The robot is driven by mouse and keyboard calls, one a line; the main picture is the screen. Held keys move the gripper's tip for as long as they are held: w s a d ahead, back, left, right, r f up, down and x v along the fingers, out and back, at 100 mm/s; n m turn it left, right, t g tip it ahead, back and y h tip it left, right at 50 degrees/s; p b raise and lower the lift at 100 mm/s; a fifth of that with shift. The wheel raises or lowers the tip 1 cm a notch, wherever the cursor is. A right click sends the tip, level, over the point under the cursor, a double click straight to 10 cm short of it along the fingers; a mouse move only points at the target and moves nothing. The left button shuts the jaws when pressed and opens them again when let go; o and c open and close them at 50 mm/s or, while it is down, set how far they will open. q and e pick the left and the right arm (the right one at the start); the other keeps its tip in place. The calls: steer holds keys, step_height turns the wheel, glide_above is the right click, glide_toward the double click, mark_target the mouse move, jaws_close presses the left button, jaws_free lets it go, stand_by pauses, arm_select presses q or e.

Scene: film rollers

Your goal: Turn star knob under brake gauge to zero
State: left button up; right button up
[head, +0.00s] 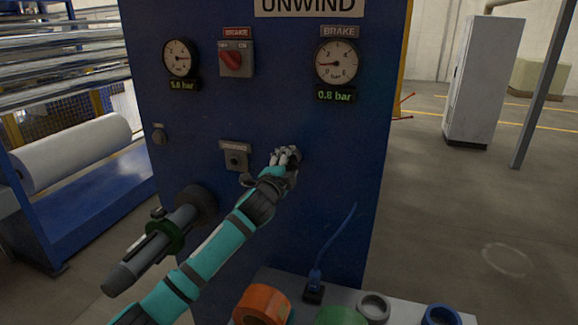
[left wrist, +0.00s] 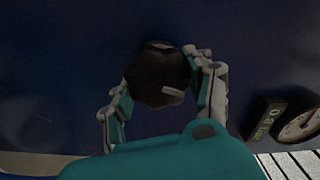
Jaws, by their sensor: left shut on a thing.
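The black star knob (left wrist: 157,82) sits on the blue panel and has a pale mark on its face. My left gripper (left wrist: 157,68) has its fingers on both sides of the knob and is shut on it. In the head view the left gripper (head: 284,157) is against the panel and largely hides the knob. The brake gauge (head: 337,62) is above and to the right of the gripper. Its needle points left, and the green display (head: 336,96) below it reads 0.8 bar. My right gripper is not in view.
A second gauge (head: 180,58) reading 5.0 bar and a red brake switch (head: 231,60) are on the panel's upper left. A grey shaft (head: 150,262) sticks out lower left. A grey shelf (head: 402,311) with coloured rings and a blue cable (head: 337,243) are below.

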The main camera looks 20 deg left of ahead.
arm_select(q)
steer(key=shift+n, duration=2)
steer(key=o, duration=1.2)
steer(key=shift+a, duration=0.1)
steer(key=shift+s, duration=0.1)
steer(key=s, duration=1.2)
steer(key=shift+a, duration=0.25)
steer(key=shift+f, duration=0.1)
